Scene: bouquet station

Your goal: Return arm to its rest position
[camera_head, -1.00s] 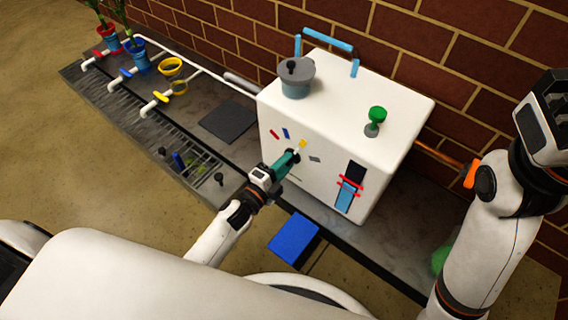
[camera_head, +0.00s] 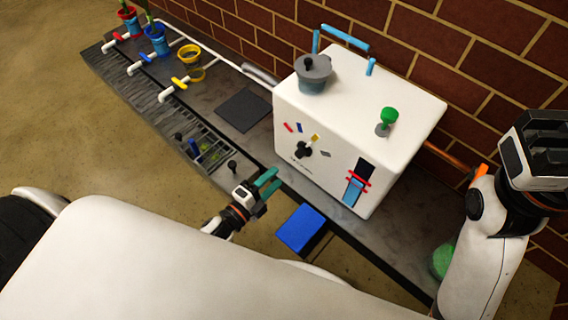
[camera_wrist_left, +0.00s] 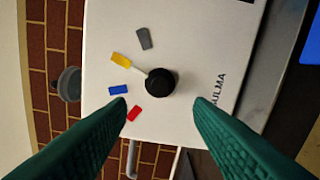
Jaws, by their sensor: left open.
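My left gripper (camera_head: 271,180) is open and empty, with green fingers. It is in front of the white machine box (camera_head: 330,172) and apart from it. The black knob (camera_head: 302,150) on the box's front face is uncovered. In the left wrist view the knob (camera_wrist_left: 161,82) lies beyond the gap between the open fingers (camera_wrist_left: 160,108), and its pale pointer is toward the yellow mark (camera_wrist_left: 121,60). My right arm stands at the right edge, with its dark end (camera_head: 545,145) high up; its finger state is unclear.
A blue block (camera_head: 302,229) is just right of my left gripper. A grey pot (camera_head: 313,75) and a green-topped knob (camera_head: 387,118) are on the box. Red, blue and yellow (camera_head: 190,64) pots line the bench at left. A dark square pad (camera_head: 244,110) lies on the bench.

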